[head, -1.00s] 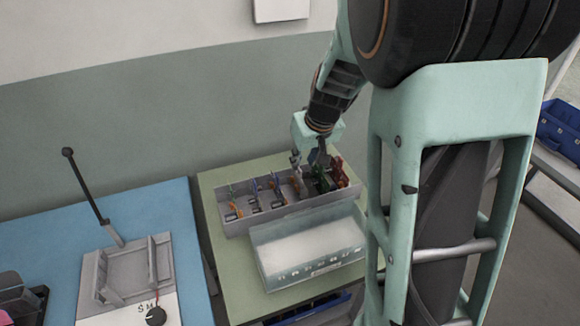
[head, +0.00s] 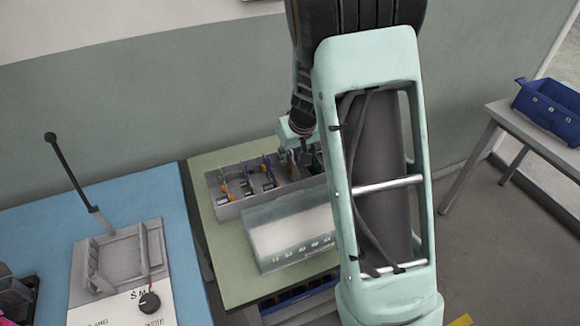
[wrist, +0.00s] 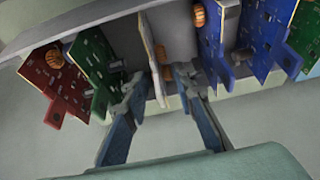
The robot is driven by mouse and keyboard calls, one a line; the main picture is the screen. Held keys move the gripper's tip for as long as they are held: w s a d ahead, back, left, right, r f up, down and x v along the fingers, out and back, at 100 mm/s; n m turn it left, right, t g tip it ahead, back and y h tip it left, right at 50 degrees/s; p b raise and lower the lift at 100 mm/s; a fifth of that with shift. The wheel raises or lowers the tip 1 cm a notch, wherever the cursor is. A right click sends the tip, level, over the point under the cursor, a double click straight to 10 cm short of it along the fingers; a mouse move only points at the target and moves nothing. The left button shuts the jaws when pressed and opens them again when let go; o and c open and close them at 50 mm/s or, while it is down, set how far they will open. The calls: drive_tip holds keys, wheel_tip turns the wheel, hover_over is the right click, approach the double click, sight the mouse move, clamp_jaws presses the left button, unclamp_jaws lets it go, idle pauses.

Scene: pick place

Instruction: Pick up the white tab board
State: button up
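The white tab board (wrist: 153,50) stands edge-on in the grey slotted rack (wrist: 178,35), between a green board on its left and a blue one on its right in the wrist view. My gripper (wrist: 161,76) is open. Its two fingers lie either side of the white board's near end, with a visible gap on both sides. In the head view my gripper (head: 304,158) is over the right part of the grey rack (head: 230,212). I cannot make out the white board there, and my arm hides the rack's right end.
Red (wrist: 55,82), green (wrist: 95,70) and blue (wrist: 225,40) boards stand close by in the rack. A clear-walled bin (head: 290,240) sits in front of it on the green table (head: 232,275). A blue table (head: 190,290) with a grey fixture (head: 120,255) is at left.

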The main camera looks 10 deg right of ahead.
drive_tip(key=shift+c, duration=0.5)
clamp_jaws()
wheel_tip(320, 180, up, 10)
drive_tip(key=shift+r+p, duration=0.1)
drive_tip(key=shift+p, duration=0.85)
wheel_tip(320, 180, up, 3)
drive_tip(key=shift+f+p, duration=0.2)
drive_tip(key=shift+p, duration=0.75)
